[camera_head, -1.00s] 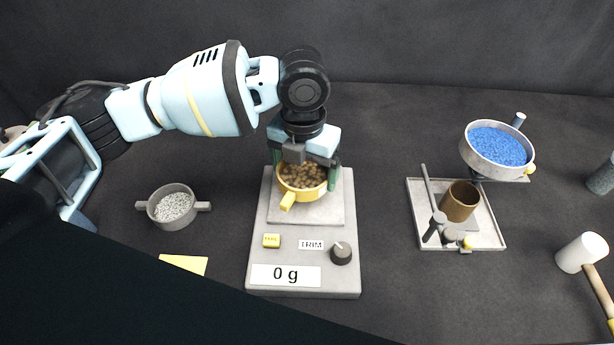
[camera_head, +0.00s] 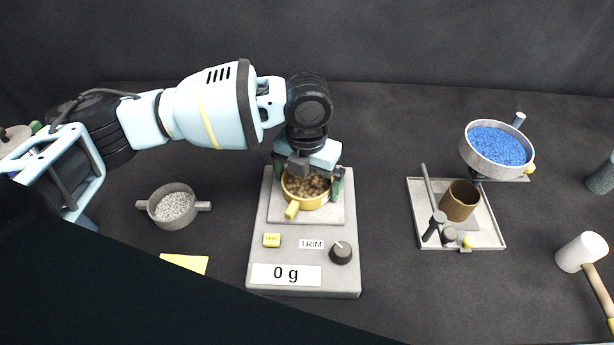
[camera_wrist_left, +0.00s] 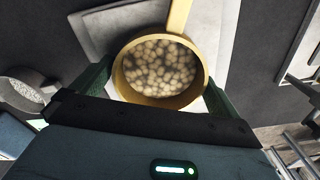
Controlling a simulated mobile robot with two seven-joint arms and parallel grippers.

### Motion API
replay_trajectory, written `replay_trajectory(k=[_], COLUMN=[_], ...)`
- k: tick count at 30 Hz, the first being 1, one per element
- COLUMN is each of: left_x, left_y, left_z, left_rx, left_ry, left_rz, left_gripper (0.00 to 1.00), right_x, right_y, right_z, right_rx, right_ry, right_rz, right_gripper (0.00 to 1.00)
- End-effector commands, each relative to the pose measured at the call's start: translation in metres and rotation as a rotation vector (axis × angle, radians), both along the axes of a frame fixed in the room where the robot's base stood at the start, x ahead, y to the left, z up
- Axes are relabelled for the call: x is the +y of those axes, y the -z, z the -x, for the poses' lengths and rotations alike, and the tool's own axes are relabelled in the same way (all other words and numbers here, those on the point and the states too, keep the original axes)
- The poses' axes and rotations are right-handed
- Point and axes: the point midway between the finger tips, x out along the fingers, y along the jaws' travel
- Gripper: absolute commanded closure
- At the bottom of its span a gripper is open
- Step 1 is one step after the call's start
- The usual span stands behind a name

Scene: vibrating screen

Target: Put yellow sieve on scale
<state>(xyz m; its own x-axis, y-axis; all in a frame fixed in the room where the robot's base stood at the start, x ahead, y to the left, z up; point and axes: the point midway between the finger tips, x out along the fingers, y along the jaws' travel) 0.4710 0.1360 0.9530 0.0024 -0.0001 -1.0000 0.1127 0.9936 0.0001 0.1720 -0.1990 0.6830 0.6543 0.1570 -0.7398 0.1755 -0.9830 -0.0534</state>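The yellow sieve (camera_head: 309,203), filled with brown round pieces, is over the plate of the scale (camera_head: 256,255), its handle pointing toward the display. The display reads 0 g. I cannot tell whether the sieve's bottom touches the plate. My left gripper (camera_head: 308,186) has its green fingers on opposite sides of the sieve. In the left wrist view, the sieve (camera_wrist_left: 128,97) sits between the fingers of the left gripper (camera_wrist_left: 156,90), which appear shut on it. My right gripper is not in view.
A grey sieve (camera_head: 172,222) with pale grains stands left of the scale, near a yellow card (camera_head: 184,263). To the right stand a stand tray (camera_head: 415,205), a brown cup (camera_head: 459,202), a bowl of blue grains (camera_head: 497,148) and a mallet (camera_head: 583,252). Dark table between is clear.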

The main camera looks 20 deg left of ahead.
Motion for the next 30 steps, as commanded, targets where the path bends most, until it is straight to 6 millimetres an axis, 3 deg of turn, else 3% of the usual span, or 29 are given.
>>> replay_trajectory(k=[8,21,30], left_x=[0.0,-0.001,0.0], left_y=[-0.009,-0.091,-0.121], left_z=[-0.001,-0.001,0.0], left_rx=[-0.003,-0.004,0.001], left_ry=[0.0,0.0,0.0], left_rz=[0.0,0.001,0.001], left_gripper=[0.0,0.0,0.0], right_x=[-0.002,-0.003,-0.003], right_y=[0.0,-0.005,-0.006], right_z=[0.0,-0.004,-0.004], right_rx=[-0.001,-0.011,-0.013], right_ry=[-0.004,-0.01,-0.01], right_rz=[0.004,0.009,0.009], right_gripper=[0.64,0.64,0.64])
